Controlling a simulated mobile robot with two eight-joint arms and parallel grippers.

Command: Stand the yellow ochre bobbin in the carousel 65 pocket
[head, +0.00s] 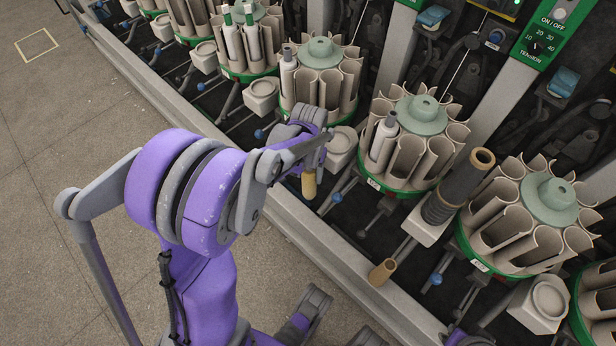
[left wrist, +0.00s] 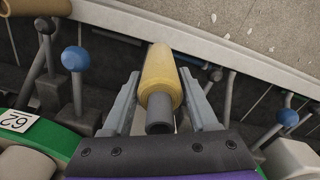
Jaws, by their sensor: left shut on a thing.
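The yellow ochre bobbin (head: 308,184) hangs below my left gripper (head: 312,158) over the machine's front rail. In the left wrist view the bobbin (left wrist: 160,72) lies between the two grey fingers, its grey tube end towards the camera; the gripper is shut on it. Green-rimmed carousels with cream pockets stand along the machine. The nearest to the gripper are one behind it (head: 345,98) and one to its right (head: 408,157). Each has a grey-topped bobbin in a left-hand pocket. Their number labels are too small to read, so I cannot tell which is 65.
A dark cone (head: 440,206) on a brown tube leans between two carousels on the right. A brown tube (head: 382,272) sticks out over the front rail. Blue-knobbed levers (head: 337,198) stand between the carousels.

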